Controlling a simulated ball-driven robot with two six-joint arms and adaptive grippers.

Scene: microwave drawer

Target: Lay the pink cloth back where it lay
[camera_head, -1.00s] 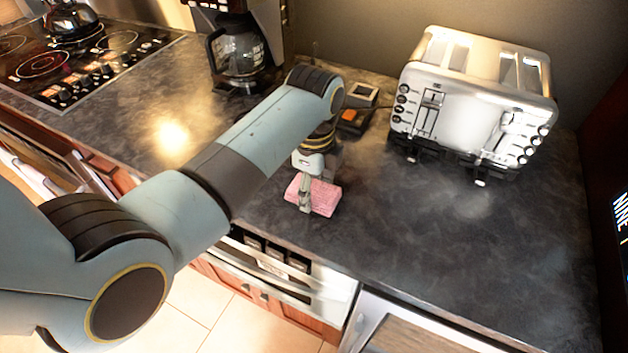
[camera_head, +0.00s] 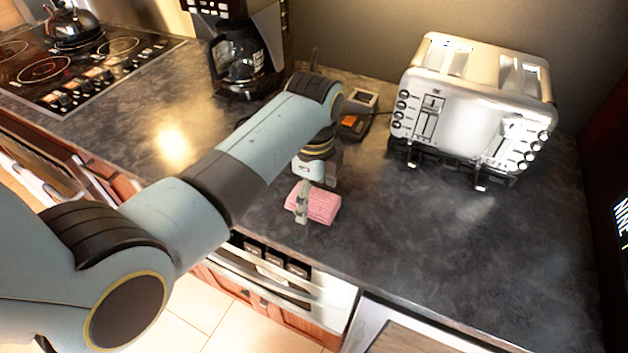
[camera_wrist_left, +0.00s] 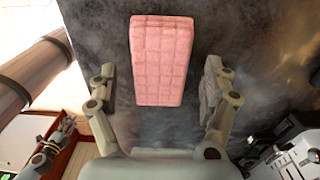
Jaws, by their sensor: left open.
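The pink cloth (camera_head: 320,204) lies flat as a thick folded pad on the dark counter, near its front edge. My left gripper (camera_head: 303,206) is just above and partly in front of the cloth in the head view, hiding its left part. In the left wrist view the cloth (camera_wrist_left: 161,62) lies between the lines of the two spread fingers, a little beyond their tips. The left gripper (camera_wrist_left: 159,92) is open, with a gap on both sides of the cloth. My right gripper is not clearly shown in the head view.
A silver toaster (camera_head: 470,110) stands at the back right. A coffee maker (camera_head: 240,60) and a small device with an orange part (camera_head: 352,124) stand behind my arm. The stove (camera_head: 75,65) with a kettle is at the far left. The counter right of the cloth is clear.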

